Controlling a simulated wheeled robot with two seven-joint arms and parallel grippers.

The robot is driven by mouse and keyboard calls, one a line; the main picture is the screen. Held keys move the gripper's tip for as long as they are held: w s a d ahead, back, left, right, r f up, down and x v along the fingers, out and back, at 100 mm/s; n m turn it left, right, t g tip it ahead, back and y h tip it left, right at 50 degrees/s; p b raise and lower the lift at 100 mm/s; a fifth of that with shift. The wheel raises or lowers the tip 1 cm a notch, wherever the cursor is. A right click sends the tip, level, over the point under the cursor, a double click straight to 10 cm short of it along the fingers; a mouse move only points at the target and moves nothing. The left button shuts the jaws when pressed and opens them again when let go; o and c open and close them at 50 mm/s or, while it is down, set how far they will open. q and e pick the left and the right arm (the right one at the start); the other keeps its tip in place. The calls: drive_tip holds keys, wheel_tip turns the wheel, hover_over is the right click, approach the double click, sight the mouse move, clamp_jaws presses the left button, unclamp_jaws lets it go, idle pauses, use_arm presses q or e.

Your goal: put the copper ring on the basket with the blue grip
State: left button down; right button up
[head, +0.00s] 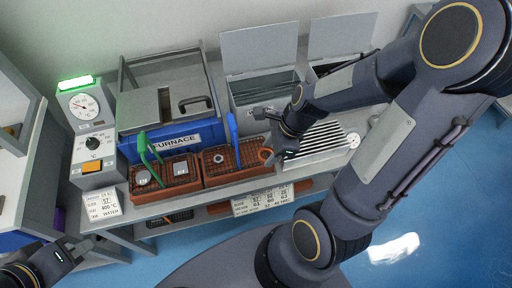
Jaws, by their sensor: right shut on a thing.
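The basket with the blue grip (237,174) is an orange-brown mesh basket on the bench, its blue grip (232,127) standing upright. A small grey ring-shaped piece (218,158) lies in it. The copper ring (265,156) is at the basket's right end, at the fingertips of my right gripper (272,151). My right gripper is shut on the ring; whether the ring touches the basket I cannot tell. My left gripper (80,249) is at the lower left, away from the baskets, and its jaw opening is unclear.
A similar basket with a green grip (168,185) holds grey pieces, just left. Behind stands the blue furnace (170,137); a gauge panel (92,135) is at left. A ribbed grey tray (318,140) lies right, and open-lidded bins (260,55) stand behind. Label cards hang on the bench front.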

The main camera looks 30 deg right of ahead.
drive_tip(key=b, duration=0.1)
hover_over(254, 153)
drive_tip(key=s+d, duration=0.1)
drive_tip(key=s, duration=0.1)
drive_tip(key=f, duration=0.6)
drive_tip(key=shift+w+f, duration=0.25)
drive_tip(key=shift+w+d+f+b, duration=0.1)
drive_tip(key=shift+w+f+b, duration=0.2)
drive_tip(key=shift+w+f, duration=0.35)
drive_tip(key=shift+s+f, duration=0.1)
drive_tip(key=shift+f, duration=1.25)
drive_tip(key=shift+f, duration=0.1)
drive_tip(key=o, duration=0.6)
drive_tip(key=shift+f+b, duration=0.15)
drive_tip(key=shift+b, duration=0.15)
drive_tip(key=shift+o, duration=0.9)
